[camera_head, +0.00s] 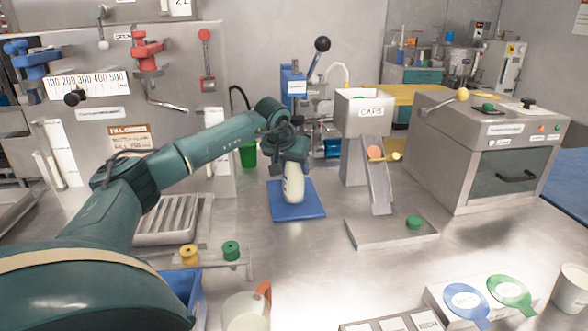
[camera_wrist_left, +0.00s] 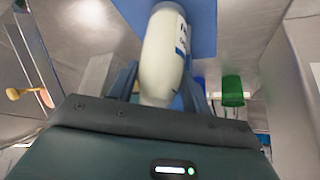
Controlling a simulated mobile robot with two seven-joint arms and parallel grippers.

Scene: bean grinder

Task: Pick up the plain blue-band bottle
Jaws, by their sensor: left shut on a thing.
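A white bottle (camera_head: 293,186) stands roughly upright over the blue mat (camera_head: 312,212) in the middle of the counter. I cannot tell whether its base touches the mat. My left gripper (camera_head: 291,166) comes down on the bottle's upper part from above and is shut on it. In the left wrist view the bottle (camera_wrist_left: 163,60) sits between the two fingers of my left gripper (camera_wrist_left: 158,88), and a label with a blue band shows on its side. The blue mat (camera_wrist_left: 205,22) lies beyond it. My right gripper is not in view.
A caps dispenser (camera_head: 362,112) with a chute stands right of the mat, its tray (camera_head: 375,236) holding a green cap (camera_head: 414,222). A blue lever press (camera_head: 293,85) stands behind. A green cup (camera_head: 248,155) is behind left.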

